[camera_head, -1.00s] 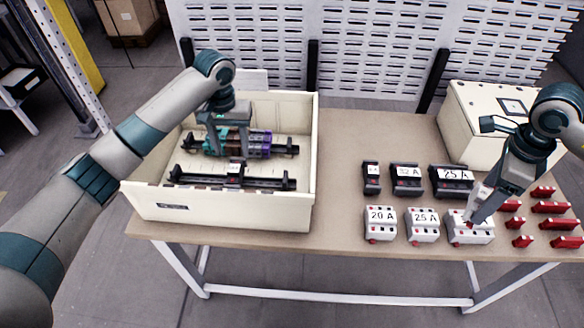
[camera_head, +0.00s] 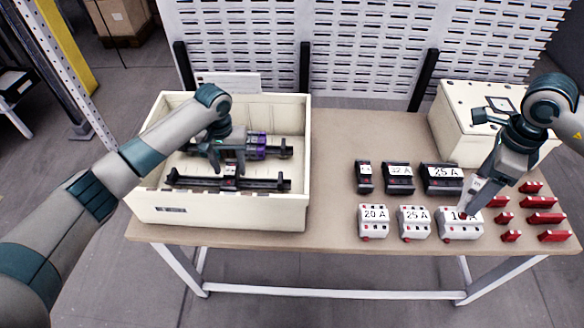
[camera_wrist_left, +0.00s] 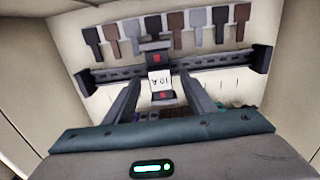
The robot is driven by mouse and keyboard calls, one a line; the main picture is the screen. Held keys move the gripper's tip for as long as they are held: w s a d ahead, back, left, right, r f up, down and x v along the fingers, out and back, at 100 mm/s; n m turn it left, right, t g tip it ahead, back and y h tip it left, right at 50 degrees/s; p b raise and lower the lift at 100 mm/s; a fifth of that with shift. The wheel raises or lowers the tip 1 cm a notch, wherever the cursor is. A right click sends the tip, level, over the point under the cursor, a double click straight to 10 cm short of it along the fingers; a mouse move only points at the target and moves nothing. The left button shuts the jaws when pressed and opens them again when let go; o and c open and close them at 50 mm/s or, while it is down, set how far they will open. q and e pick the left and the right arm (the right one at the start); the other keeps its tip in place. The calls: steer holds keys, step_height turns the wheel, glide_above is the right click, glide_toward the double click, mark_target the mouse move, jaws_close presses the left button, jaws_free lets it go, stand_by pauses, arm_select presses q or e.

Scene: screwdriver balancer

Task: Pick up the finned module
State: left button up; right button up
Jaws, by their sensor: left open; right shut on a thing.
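My left gripper (camera_head: 228,168) is open inside the cream box, over the front black rail (camera_head: 190,181). In the left wrist view its two fingers (camera_wrist_left: 161,82) stand on either side of a dark module with a white "10 A" label (camera_wrist_left: 160,78). Whether they touch it is unclear. This module (camera_head: 230,171) sits on the front rail, partly hidden by the gripper. I cannot make out fins on it. My right gripper (camera_head: 465,211) is shut on what looks like a small red piece at the top of the right-hand white module (camera_head: 452,229).
The cream box (camera_head: 225,214) has raised walls around the left gripper. Its rear rail carries purple modules (camera_head: 256,146). Dark labelled modules (camera_head: 398,178) and white ones (camera_head: 373,222) stand on the table, with red pieces (camera_head: 547,218) at right.

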arm_select(q)
steer(key=shift+s+f, duration=0.1)
steer(key=shift+f, duration=0.85)
arm_select(e)
steer(key=shift+r, duration=0.55)
arm_select(q)
steer(key=shift+f, duration=0.4)
steer(key=shift+c, duration=0.6)
jaws_close()
steer(key=shift+r, duration=0.2)
arm_select(e)
steer(key=shift+f, duration=0.15)
